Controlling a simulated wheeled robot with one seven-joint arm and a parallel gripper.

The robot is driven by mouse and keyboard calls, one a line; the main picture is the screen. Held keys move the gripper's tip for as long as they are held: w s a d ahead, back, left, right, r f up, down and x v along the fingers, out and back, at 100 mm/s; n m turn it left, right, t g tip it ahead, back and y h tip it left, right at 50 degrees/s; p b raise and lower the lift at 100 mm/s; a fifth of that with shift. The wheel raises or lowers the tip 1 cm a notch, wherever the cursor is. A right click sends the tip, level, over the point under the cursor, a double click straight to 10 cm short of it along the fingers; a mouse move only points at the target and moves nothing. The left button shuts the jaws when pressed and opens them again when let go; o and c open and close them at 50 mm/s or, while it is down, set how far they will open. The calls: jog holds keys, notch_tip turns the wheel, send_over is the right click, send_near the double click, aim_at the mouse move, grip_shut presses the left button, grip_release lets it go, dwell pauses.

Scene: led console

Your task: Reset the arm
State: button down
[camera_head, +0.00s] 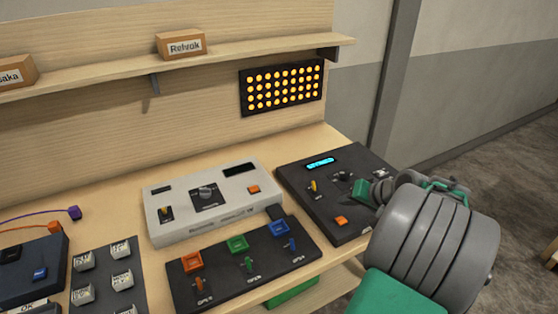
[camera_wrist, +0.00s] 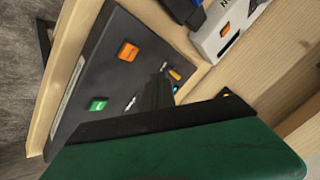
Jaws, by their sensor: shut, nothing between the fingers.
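My gripper (camera_head: 358,187) is over the black console (camera_head: 318,211) at the right of the bench, with my arm reaching in from the right. In the wrist view its dark fingers (camera_wrist: 160,82) are together and hold nothing. They overlap the console's panel in that view; I cannot tell whether they touch it. The console has a lit blue display (camera_head: 320,163), a yellow lever (camera_head: 313,187) and an orange button (camera_head: 341,221). A green button (camera_wrist: 97,104) shows in the wrist view. My arm hides the console's right part in the head view.
A grey console (camera_head: 215,205) stands left of the black one. In front is a black panel (camera_head: 215,279) with red, green and blue buttons and levers. A lit LED board (camera_head: 282,87) hangs below the shelf (camera_head: 110,81). Open floor (camera_head: 490,175) lies right of the bench.

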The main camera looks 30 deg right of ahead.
jog(key=a+r+n+g, duration=0.2)
jog(key=a, duration=0.9)
jog(key=a+r+n+g, duration=0.1)
jog(key=a+r+n, duration=0.15)
jog(key=a, duration=0.75)
jog(key=s+a+n+g+h, duration=0.1)
jog(key=s+a+n, duration=0.2)
jog(key=s+a, duration=0.6)
jog(key=shift+a+g, duration=0.4)
